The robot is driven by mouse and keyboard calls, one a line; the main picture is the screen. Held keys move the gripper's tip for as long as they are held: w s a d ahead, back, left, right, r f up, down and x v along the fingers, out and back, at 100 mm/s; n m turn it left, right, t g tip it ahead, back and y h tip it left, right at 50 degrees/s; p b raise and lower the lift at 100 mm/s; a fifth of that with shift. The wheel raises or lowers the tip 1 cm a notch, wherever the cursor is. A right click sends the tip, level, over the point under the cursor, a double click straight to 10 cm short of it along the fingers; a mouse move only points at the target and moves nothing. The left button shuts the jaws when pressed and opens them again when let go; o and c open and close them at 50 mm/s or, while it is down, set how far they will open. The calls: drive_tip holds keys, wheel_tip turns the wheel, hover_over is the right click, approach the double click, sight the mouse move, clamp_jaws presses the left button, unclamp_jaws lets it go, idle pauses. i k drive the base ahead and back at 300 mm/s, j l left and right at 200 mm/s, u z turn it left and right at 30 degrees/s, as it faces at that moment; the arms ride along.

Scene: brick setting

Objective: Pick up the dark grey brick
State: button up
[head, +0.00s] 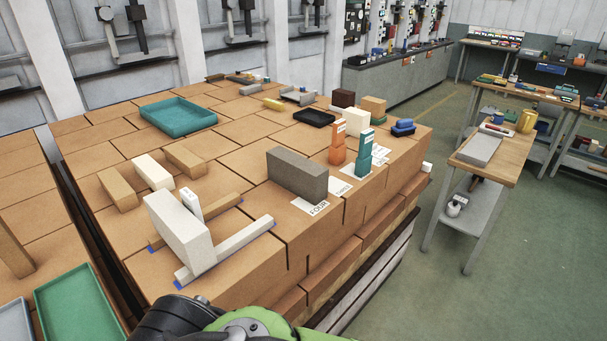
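The dark grey brick (297,175) is a large block standing on its long edge near the right front of the brown block-topped surface (245,265). A white label reading "FOUR" (311,207) lies at its front foot. My gripper is not in view. Part of my arm, black and green, shows at the bottom edge, well in front of and below the brick. Nothing covers the brick's near face.
A teal tray (178,116) and black tray (314,117) lie farther back.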

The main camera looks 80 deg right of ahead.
sight(306, 180)
drive_tip(key=z, duration=0.5)
drive_tip(key=j+z, duration=0.1)
drive_tip(key=z, duration=0.35)
drive_tip(key=k+z, duration=0.1)
drive_tip(key=z, duration=1.35)
